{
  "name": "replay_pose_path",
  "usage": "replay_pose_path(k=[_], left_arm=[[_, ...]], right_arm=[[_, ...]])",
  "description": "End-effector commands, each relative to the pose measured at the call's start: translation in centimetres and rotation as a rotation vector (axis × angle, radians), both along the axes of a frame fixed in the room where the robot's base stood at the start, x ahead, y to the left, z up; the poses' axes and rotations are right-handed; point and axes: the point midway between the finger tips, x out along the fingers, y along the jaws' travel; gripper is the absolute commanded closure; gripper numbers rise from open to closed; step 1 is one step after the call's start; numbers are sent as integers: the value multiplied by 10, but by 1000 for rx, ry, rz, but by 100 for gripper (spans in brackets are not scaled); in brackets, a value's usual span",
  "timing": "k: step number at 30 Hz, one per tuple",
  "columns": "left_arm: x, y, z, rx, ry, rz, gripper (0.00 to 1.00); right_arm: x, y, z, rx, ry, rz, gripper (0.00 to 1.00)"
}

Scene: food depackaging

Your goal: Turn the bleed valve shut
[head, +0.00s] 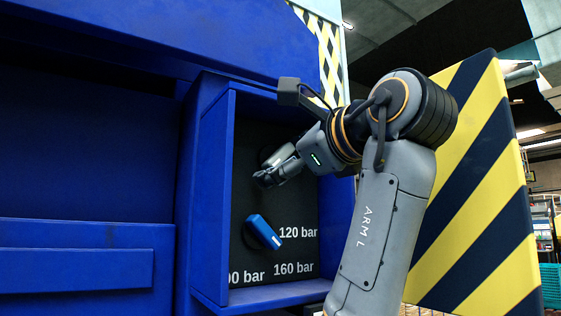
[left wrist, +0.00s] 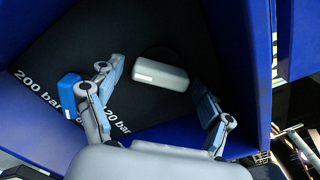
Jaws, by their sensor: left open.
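A light grey bar-shaped handle (left wrist: 160,76), seemingly the bleed valve, sits on the dark panel inside a blue recess. In the head view its pale end (head: 279,154) shows just behind my left gripper (head: 271,175), which hides part of it. In the left wrist view my left gripper (left wrist: 160,87) is open, one finger on each side of the handle, with visible gaps. A blue lever knob (head: 263,232) sits lower on the panel, beside the pressure marks; it also shows in the left wrist view (left wrist: 70,95), left of the left finger. My right gripper is out of view.
The recess has blue side walls (head: 214,190) and a bottom ledge (head: 270,293) close around my gripper. The panel (head: 300,215) carries 120 bar and 160 bar labels. A yellow and black striped board (head: 480,190) stands to the right, behind my left arm.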

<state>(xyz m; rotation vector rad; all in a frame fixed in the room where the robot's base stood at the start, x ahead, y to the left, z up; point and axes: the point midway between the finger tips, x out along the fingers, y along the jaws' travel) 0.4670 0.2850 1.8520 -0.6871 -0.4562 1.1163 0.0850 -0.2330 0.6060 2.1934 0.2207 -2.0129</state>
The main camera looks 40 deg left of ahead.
Motion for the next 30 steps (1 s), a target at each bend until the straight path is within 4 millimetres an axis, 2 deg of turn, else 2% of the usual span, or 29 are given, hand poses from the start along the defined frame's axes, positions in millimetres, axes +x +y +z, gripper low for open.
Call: replay_pose_path(k=[5, 8, 13, 14, 23, 30], left_arm=[[0, 0, 0, 0, 0, 0, 21], [0, 0, 0, 0, 0, 0, 37], [0, 0, 0, -1, 0, 1, 72], [0, 0, 0, -1, 0, 1, 75], [1, 1, -1, -14, -28, 1, 75], [0, 1, -2, -64, -148, 0, 75]], right_arm=[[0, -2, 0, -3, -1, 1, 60], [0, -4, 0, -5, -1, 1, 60], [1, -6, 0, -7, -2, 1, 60], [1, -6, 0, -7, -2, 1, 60], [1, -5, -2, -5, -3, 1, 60], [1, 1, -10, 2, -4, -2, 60]])
